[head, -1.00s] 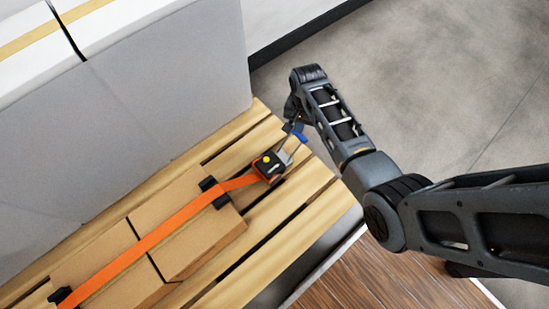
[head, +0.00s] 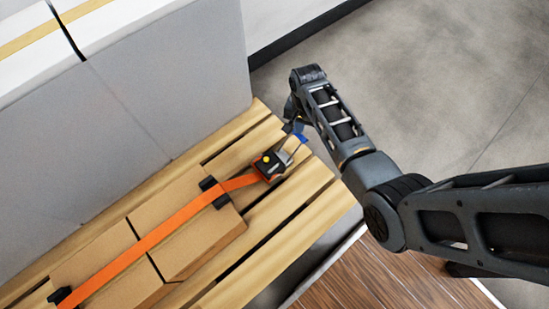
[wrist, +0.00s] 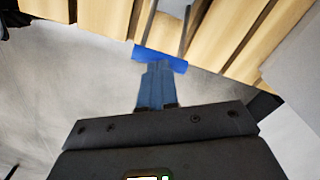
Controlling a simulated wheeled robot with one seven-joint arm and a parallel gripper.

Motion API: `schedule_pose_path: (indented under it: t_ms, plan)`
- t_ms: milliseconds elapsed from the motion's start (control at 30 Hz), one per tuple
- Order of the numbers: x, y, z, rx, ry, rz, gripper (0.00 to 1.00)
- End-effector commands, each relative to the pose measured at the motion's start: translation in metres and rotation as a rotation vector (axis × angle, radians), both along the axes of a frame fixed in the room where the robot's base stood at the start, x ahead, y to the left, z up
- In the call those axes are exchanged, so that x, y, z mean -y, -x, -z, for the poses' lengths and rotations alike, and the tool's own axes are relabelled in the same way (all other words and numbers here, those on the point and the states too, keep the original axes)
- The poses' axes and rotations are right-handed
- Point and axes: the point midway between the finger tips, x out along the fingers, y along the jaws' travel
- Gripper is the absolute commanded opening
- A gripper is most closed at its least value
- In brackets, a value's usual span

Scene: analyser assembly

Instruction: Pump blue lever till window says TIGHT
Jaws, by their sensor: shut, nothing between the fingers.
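The ratchet (head: 270,165) is black and orange with a yellow dot, on the pallet at the end of an orange strap (head: 150,240). Its lever has two thin grey arms and a blue crossbar (head: 301,137), which also shows in the wrist view (wrist: 182,64). My gripper (wrist: 160,66) is shut and empty, its fingertips at the crossbar and overlapping it in the wrist view. I cannot tell whether they touch it. In the head view the fingers are mostly hidden behind my wrist. No window text is readable.
Cardboard boxes (head: 190,240) lie strapped on the wooden pallet (head: 318,183), with black corner guards (head: 213,192) under the strap. A large grey-white block (head: 150,90) stands behind the pallet. Grey floor (head: 430,80) is clear beyond my arm.

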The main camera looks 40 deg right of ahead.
Motion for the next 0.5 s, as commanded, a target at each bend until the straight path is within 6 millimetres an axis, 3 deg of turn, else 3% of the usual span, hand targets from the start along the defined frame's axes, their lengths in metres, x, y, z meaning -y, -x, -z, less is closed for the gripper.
schedule_pose_path:
  t_ms: [500]
  plan:
    - [-0.002, 0.001, 0.031, -0.004, -0.005, -0.002, 0.00]
